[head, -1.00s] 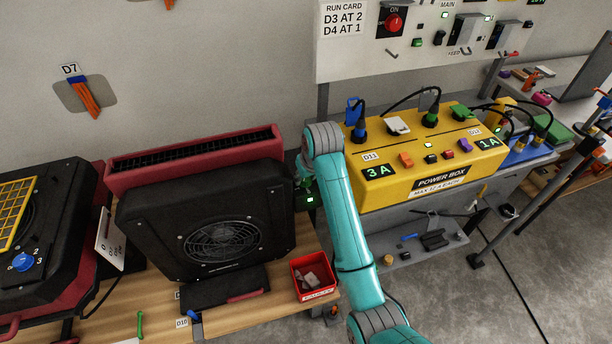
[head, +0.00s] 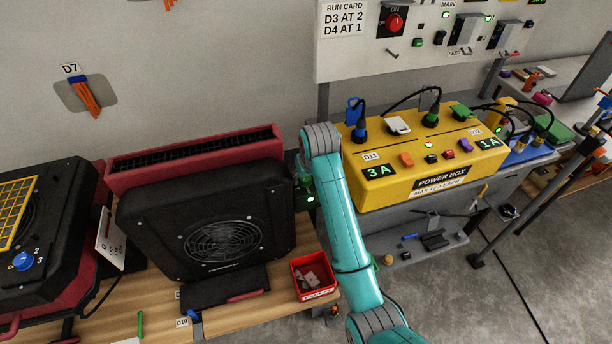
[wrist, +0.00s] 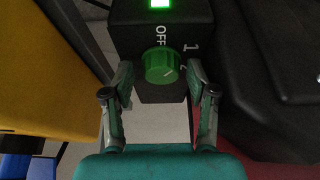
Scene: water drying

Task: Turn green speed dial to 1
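The green speed dial (wrist: 160,67) is a round knob on a black box (wrist: 188,20), seen in the wrist view. OFF is printed above the knob, 1 at its upper right, and a partly hidden 2 at its right. A faint pale mark on the knob's face seems to slant toward the lower right. My gripper (wrist: 159,76) is open, one finger on each side of the knob, with a gap on both sides. In the head view, the box with its green light (head: 311,199) shows beside my arm; the knob and fingertips are hidden there.
The black blower (head: 222,215) stands left of my arm, with a red bin (head: 314,292) in front. The yellow power box (head: 430,170) is close on the right. The run card (head: 343,20) reads D3 AT 2, D4 AT 1.

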